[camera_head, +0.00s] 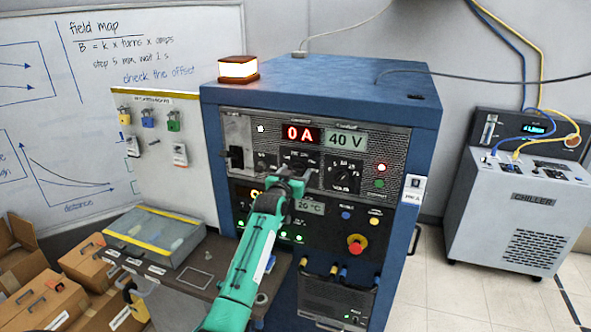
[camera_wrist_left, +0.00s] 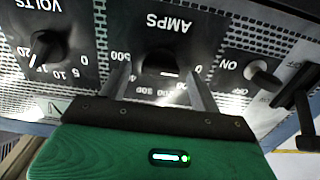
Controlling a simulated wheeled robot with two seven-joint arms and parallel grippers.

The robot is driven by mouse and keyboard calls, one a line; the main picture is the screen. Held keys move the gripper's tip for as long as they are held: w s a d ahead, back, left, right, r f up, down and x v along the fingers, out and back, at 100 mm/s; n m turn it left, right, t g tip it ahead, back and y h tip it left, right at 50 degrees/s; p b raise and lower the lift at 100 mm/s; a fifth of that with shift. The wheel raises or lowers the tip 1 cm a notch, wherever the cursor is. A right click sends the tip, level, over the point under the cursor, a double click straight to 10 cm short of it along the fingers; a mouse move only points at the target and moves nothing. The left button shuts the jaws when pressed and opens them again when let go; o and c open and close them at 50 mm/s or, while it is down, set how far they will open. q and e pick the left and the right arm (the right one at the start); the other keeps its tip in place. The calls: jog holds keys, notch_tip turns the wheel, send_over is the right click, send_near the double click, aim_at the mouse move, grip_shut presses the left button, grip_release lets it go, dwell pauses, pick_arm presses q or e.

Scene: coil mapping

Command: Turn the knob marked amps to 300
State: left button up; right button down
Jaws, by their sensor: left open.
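The amps knob (camera_wrist_left: 160,60) is a dark round knob in the left wrist view, under the label AMPS, which appears upside down. Numbers from 0 to 500 ring it. A white mark shows on its lower edge in the picture; the exact value it points to is hard to tell. My left gripper (camera_wrist_left: 158,72) is open, with one finger on each side of the knob; contact is unclear. In the head view my left gripper (camera_head: 293,184) is at the cabinet panel and hides part of the knob. The red display (camera_head: 301,134) reads 0 A. My right gripper is not in view.
The volts knob (camera_head: 343,179) is right of the amps knob in the head view. A switch (camera_wrist_left: 262,74) is on the other side. A red button (camera_head: 357,244) sits lower on the blue cabinet (camera_head: 412,130). A small shelf (camera_head: 222,258) stands left of my arm.

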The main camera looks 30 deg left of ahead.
pick_arm(q)
jog(key=shift+w+a, duration=0.1)
jog(key=shift+w, duration=0.3)
jog(key=c, duration=1)
